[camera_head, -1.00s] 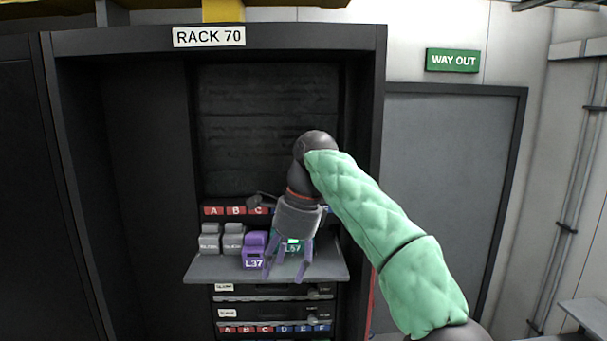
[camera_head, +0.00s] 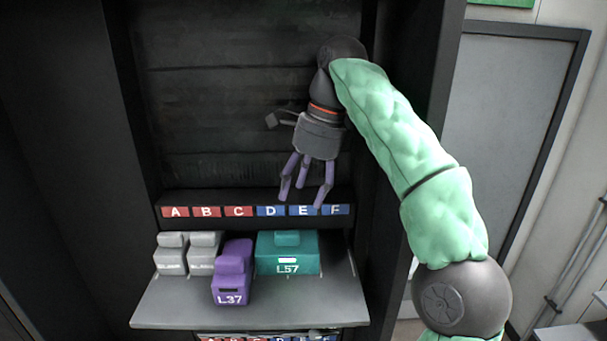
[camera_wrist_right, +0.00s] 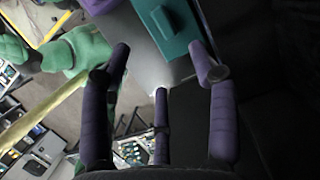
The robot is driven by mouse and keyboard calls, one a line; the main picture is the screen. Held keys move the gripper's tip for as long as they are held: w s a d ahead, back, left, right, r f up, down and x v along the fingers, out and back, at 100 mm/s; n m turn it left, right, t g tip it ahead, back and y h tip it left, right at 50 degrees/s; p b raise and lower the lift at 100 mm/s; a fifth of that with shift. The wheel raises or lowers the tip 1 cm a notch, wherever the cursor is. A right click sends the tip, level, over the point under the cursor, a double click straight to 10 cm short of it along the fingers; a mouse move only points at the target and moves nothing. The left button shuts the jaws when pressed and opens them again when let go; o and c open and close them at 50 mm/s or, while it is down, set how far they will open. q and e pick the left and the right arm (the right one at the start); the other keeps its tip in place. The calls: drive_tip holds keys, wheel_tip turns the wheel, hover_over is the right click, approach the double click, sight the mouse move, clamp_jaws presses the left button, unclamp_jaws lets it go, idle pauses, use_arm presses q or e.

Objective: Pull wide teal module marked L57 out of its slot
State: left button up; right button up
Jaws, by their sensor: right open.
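The wide teal module marked L57 (camera_head: 288,262) sits on the grey shelf of the rack, under the D and E labels, with a small raised block on top. Its label faces me. My right gripper (camera_head: 303,196) is open and empty, fingers pointing down, above the teal module and apart from it, in front of the label strip. In the right wrist view the teal module (camera_wrist_right: 168,27) shows at the top, beyond the spread purple fingers of my right gripper (camera_wrist_right: 162,65). My left gripper is in neither view.
A purple module marked L37 (camera_head: 231,280) stands just left of the teal one and juts further forward. Two grey modules (camera_head: 187,255) stand further left. The shelf front (camera_head: 250,315) is bare. The rack's right side wall (camera_head: 425,110) is close to my right arm.

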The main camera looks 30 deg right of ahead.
sight(287, 235)
drive_tip(key=shift+w+d, duration=0.1)
idle(0.3)
drive_tip(key=x, duration=1)
drive_tip(key=shift+f, duration=0.35)
clamp_jaws()
